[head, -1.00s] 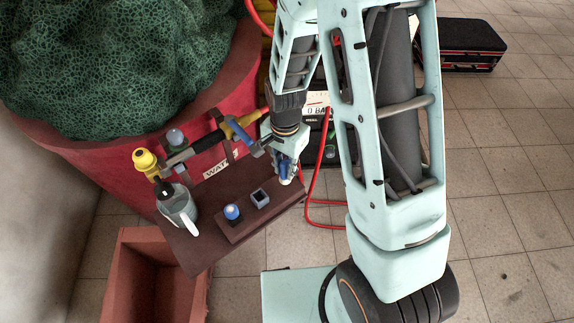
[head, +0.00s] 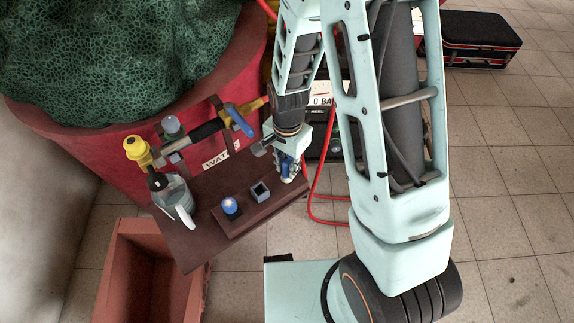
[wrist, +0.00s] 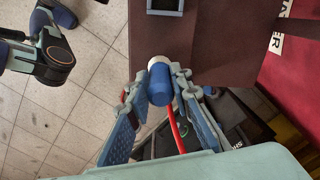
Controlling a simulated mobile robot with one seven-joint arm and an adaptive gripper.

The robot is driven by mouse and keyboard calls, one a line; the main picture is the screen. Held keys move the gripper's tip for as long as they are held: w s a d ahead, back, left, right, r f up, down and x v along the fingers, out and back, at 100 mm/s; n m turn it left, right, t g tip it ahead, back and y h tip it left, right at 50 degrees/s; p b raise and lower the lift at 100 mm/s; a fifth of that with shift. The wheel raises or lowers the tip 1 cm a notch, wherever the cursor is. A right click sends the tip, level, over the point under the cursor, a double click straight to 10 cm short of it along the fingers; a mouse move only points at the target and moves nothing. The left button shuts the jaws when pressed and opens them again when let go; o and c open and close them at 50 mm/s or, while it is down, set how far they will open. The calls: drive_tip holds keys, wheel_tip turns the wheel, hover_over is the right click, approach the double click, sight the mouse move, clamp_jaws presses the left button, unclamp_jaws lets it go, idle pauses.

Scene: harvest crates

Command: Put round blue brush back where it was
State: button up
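The round blue brush (wrist: 160,86), a blue cylinder with a pale end, sits between the fingertips of my gripper (wrist: 160,78) in the wrist view. The fingers appear shut on it. In the head view my gripper (head: 288,167) is at the right end of the brown shelf (head: 190,250), with a pale tip showing below its blue parts. On the shelf's raised brown block are an open, empty-looking square holder (head: 260,192) and, to its left, a blue round-topped item (head: 230,205). The holder also shows at the top of the wrist view (wrist: 165,12).
A clear jug (head: 175,203) with a white handle stands at the shelf's left. Behind it are a yellow-knobbed fitting (head: 137,148) and a blue-handled tool (head: 240,120). A red hose (head: 316,195) hangs right of the shelf. An open reddish crate (head: 120,270) stands below left.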

drive_tip(key=o, duration=0.4)
drive_tip(key=shift+o, duration=0.2)
wheel_tip(320, 180, up, 12)
drive_tip(key=p, duration=0.3)
drive_tip(key=shift+r, duration=0.2)
